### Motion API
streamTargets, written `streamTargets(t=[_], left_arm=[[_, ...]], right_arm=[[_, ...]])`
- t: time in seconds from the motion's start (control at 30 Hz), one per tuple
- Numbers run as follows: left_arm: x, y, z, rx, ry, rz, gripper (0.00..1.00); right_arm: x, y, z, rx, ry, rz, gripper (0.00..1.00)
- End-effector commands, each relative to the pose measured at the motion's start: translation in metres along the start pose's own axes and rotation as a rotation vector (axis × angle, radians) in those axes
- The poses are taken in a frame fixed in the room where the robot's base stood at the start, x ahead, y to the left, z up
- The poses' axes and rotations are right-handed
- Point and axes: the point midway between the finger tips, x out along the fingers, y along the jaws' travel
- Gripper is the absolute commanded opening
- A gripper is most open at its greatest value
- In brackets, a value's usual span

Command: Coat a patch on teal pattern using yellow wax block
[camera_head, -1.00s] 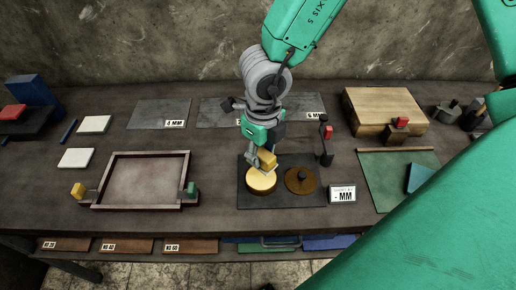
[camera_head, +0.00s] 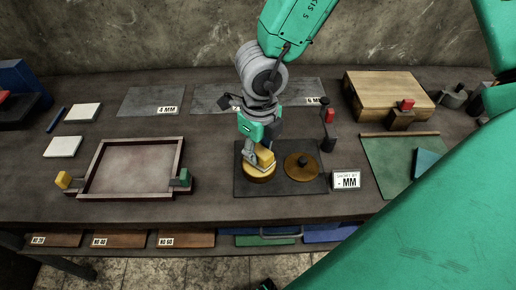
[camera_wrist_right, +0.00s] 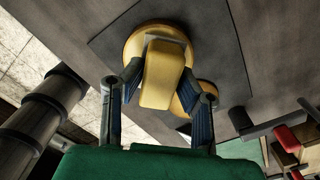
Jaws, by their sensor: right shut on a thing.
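My right gripper (camera_head: 256,158) is shut on the yellow wax block (camera_head: 265,158). The block also shows between the two fingers in the right wrist view (camera_wrist_right: 162,75). It is over a round yellow disc (camera_head: 259,174) on a dark mat; it looks down at the disc's face, but I cannot tell whether they touch. A paler edge shows around the block's far end in the wrist view. The teal pattern (camera_head: 428,163) lies on a green board at the right, partly hidden by my green arm. My left gripper is not seen.
An empty framed tray (camera_head: 132,192) is left. A red-topped post (camera_head: 329,128) and wooden box (camera_head: 388,98) stand right.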

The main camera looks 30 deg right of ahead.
Motion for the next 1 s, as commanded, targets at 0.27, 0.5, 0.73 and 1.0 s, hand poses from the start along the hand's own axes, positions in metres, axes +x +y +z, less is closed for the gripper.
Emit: streamTargets(t=[0.27,0.5,0.73,1.0], left_arm=[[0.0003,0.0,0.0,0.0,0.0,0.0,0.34],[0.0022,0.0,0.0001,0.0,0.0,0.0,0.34],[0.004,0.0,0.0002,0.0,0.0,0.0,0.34],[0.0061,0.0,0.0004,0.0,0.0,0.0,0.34]], right_arm=[[0.0005,0.0,0.0001,0.0,0.0,0.0,0.05],[0.0033,0.0001,0.0,0.0,0.0,0.0,0.05],[0.006,0.0,0.0,0.0,0.0,0.0,0.05],[0.0092,0.0,0.0,0.0,0.0,0.0,0.05]])
